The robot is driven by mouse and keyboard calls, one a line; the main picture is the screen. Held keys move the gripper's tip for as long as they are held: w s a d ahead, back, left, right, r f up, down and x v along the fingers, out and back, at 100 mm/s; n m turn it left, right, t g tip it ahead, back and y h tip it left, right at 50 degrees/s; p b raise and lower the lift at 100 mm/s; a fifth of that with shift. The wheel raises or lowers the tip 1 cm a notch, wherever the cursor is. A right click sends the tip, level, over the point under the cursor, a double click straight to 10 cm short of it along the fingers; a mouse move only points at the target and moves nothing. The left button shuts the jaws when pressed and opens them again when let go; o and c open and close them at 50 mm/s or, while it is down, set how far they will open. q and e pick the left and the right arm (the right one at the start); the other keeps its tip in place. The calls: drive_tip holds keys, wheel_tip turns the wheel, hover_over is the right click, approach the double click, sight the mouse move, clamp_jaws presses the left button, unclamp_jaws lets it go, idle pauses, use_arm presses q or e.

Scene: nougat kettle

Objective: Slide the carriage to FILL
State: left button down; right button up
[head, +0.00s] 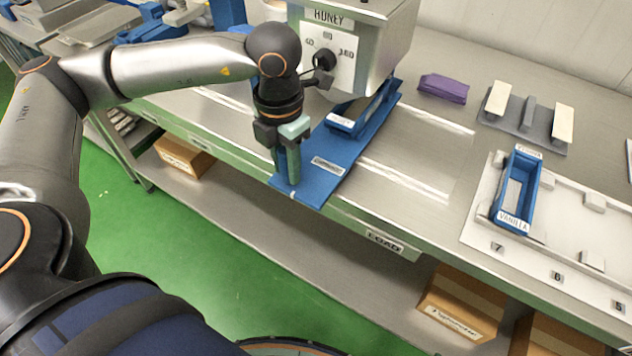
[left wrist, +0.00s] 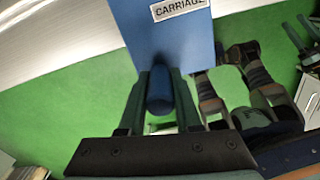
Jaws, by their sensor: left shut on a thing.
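The blue carriage (head: 343,147) is a flat plate with a white label, running from under the HONEY kettle (head: 368,35) to the table's front edge. A small blue tray (head: 345,124) sits on its rear part, below the kettle. My left gripper (head: 291,176) is at the plate's front end, pointing down. In the left wrist view its fingers are shut on the round blue carriage handle (left wrist: 160,92), just below the CARRIAGE label (left wrist: 180,8). I see no FILL mark; the kettle hides part of the track. My right gripper is not in view.
The kettle's front has a black dial (head: 324,60). A label that seems to read LOAD (head: 386,243) is on the table's front edge. A purple block (head: 443,88), a grey fixture (head: 528,118) and a blue VANILLA tray (head: 517,190) on a numbered rack stand to the right.

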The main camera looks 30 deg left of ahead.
use_arm(q)
drive_tip(key=a, duration=0.2)
drive_tip(key=shift+a, duration=0.5)
drive_tip(key=c, duration=0.9)
unclamp_jaws()
drive_tip(key=o, duration=0.3)
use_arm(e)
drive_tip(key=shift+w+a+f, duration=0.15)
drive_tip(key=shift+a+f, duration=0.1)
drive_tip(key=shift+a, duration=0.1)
use_arm(q)
drive_tip(key=shift+r, duration=0.1)
wheel_tip(320, 180, up, 12)
drive_tip(key=shift+r, duration=0.2)
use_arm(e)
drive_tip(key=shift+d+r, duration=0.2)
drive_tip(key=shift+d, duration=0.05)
